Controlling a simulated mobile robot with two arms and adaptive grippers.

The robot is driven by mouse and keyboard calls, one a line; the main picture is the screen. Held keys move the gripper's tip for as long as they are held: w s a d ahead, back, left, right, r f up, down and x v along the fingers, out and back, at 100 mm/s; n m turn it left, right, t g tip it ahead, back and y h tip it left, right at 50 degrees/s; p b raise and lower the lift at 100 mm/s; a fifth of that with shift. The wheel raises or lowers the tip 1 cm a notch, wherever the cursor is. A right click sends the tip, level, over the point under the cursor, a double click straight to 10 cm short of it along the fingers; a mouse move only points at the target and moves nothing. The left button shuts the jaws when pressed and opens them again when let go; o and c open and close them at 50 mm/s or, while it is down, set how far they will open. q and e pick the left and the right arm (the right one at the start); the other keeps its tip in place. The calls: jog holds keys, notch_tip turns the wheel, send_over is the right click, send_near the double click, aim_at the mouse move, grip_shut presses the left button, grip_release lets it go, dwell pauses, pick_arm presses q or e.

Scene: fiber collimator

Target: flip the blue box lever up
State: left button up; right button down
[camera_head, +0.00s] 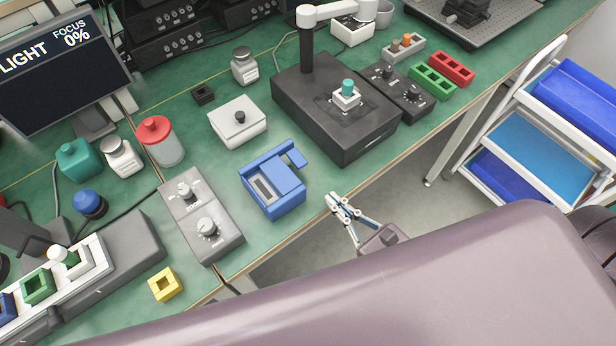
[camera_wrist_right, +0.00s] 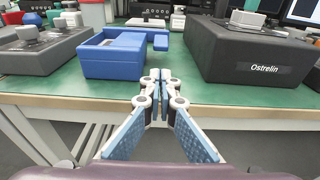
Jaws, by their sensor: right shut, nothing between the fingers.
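The blue box (camera_head: 272,190) sits near the front edge of the green bench, with a recessed slot in its top. Its blue lever (camera_head: 296,154) is an arm sticking out at the box's far right side; in the right wrist view the lever (camera_wrist_right: 160,41) shows right of the blue box (camera_wrist_right: 112,58). My right gripper (camera_head: 334,200) is shut and empty, just off the bench's front edge, right of the box and apart from it. My left gripper is not in view.
A black device marked Ostrelin (camera_wrist_right: 258,55) stands right of the box. A grey knob box (camera_head: 201,220) stands to its left, and a white box (camera_head: 238,122) behind it. A strip of bare green bench lies between the blue box and the black device.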

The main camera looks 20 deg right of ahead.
aim_at(308, 182)
jog(key=shift+w, duration=0.1)
dwell(0.3)
jog(key=p+x, duration=0.2)
jog(key=x, duration=0.6)
jog(key=shift+w, duration=0.15)
jog(key=shift+x, duration=0.8)
jog(key=shift+a, duration=0.1)
